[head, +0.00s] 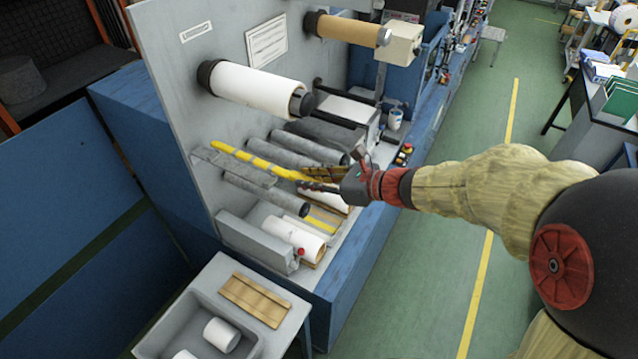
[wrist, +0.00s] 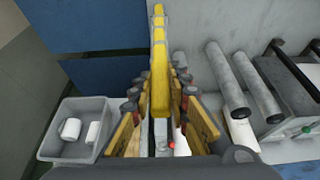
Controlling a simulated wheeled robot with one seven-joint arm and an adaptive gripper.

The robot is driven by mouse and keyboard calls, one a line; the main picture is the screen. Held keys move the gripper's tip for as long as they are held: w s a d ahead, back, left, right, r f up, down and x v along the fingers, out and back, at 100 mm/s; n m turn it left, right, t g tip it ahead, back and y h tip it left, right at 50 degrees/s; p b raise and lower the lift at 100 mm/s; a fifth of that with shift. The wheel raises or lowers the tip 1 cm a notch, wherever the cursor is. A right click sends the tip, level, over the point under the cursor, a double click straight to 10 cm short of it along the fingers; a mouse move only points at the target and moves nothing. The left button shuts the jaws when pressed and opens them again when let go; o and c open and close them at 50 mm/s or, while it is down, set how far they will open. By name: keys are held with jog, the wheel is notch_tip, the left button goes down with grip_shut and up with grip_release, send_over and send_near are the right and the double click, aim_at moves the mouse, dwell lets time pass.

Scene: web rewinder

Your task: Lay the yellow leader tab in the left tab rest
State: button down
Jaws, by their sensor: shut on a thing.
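The yellow leader tab (head: 245,157) is a long, narrow strip held out to the left of my gripper (head: 308,178), above the grey rollers. In the wrist view the tab (wrist: 158,50) runs away from between the fingers of my gripper (wrist: 161,96), which are shut on it. Its far end is near the machine's upright panel. A speckled grey ledge (head: 228,166) lies just below the tab in the head view; I cannot tell whether they touch. I cannot tell for sure whether this ledge is the left tab rest.
A white roll (head: 250,88) and a brown roll (head: 345,31) stick out from the panel above. Grey rollers (head: 280,150) and a small white roll (head: 292,238) lie around and below my gripper. A grey bin (head: 172,325) with white rolls stands at the front left.

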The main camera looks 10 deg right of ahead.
aim_at(296, 174)
jog(key=shift+w+a, duration=0.6)
jog(key=shift+a, duration=0.2)
jog(key=shift+w+a, duration=0.6)
jog(key=shift+a, duration=0.15)
jog(key=shift+w+a+f+b, duration=0.15)
jog(key=shift+a+f+b, duration=0.1)
jog(key=shift+b, duration=0.2)
jog(key=shift+d+f+b, duration=0.1)
jog(key=shift+f+b, duration=1.7)
jog(key=shift+f, duration=0.25)
jog(key=c, duration=1.6)
grip_release()
jog(key=shift+d, duration=0.1)
